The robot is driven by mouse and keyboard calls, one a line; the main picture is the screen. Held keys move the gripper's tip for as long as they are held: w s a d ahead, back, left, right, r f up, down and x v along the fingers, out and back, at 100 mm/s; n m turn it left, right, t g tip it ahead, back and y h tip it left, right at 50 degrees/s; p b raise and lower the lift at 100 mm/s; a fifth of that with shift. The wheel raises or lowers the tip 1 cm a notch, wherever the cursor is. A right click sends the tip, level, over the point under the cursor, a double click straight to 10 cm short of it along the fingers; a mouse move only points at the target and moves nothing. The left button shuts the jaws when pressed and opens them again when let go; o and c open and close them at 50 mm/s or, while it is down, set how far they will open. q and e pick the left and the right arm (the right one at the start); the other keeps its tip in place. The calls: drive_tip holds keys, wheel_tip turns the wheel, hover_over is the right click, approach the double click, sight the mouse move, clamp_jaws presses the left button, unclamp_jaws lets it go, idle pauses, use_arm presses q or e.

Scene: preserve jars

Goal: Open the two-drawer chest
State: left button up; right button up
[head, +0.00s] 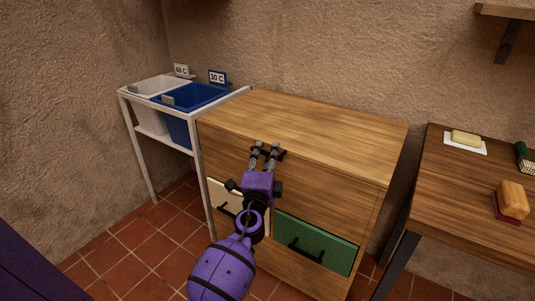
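The wooden two-drawer chest (325,190) stands against the wall in the middle of the head view. Low on its front are a cream drawer (219,191) on the left and a green drawer (335,245) on the right, each with a black handle. Both drawers look shut. My purple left arm hides the right part of the cream drawer. My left gripper (267,150) is in front of the chest's upper front, above the drawers, fingers pointing away from me. Its two fingers are apart with nothing between them. My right gripper is not in view.
A white-framed stand with a white bin (148,118) and a blue bin (178,128) adjoins the chest's left side. A wooden table (455,200) with a brush, a sponge and a yellow bar on a white dish is at right. Tiled floor (130,250) lies open at left.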

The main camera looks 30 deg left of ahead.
use_arm(q)
drive_tip(key=shift+w+a, duration=0.15)
drive_tip(key=shift+w, duration=0.2)
clamp_jaws()
drive_tip(key=shift+r, duration=0.1)
